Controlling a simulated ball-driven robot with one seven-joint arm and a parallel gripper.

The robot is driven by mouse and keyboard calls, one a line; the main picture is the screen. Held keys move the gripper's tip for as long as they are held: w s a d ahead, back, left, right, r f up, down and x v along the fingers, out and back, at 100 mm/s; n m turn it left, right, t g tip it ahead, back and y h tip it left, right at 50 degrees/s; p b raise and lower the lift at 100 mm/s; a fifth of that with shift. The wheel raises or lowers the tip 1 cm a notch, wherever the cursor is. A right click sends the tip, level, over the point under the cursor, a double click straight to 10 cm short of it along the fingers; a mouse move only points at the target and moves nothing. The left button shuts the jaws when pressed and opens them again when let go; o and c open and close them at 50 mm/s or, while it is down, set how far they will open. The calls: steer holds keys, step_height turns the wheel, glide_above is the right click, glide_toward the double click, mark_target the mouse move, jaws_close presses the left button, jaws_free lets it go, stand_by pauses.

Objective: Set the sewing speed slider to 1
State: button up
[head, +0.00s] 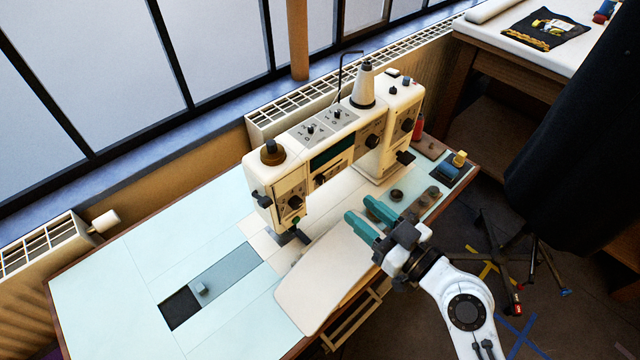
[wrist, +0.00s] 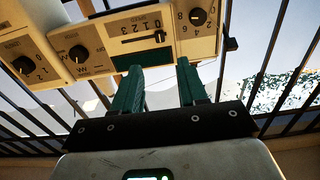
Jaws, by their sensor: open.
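The cream sewing machine (head: 318,160) stands on the pale table. In the wrist view, its front panel carries the speed slider (wrist: 158,36), a dark knob in a horizontal slot under a scale marked 0, 1, 2, 3. The slider panel (head: 325,176) is also visible in the head view, with little detail. My gripper (head: 362,212) is open and empty in front of the machine, its teal fingers pointing toward it. In the wrist view, the fingers (wrist: 157,70) are below the slider, apart from it.
Round dials (wrist: 78,54) flank the slider, including one at the upper right (wrist: 198,16). A pale extension plate (head: 325,280) lies before the machine. Small items, including a yellow-topped spool (head: 459,158), are at the table's right end. The table's left side is largely clear.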

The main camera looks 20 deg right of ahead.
mark_target(323, 180)
steer(key=p+x, duration=0.3)
steer(key=x, duration=0.5)
steer(key=shift+w+a, duration=0.15)
steer(key=shift+w, duration=0.1)
steer(key=shift+w+a+f, duration=0.1)
steer(key=shift+w+a, duration=0.05)
steer(key=shift+w, duration=0.5)
jaws_close()
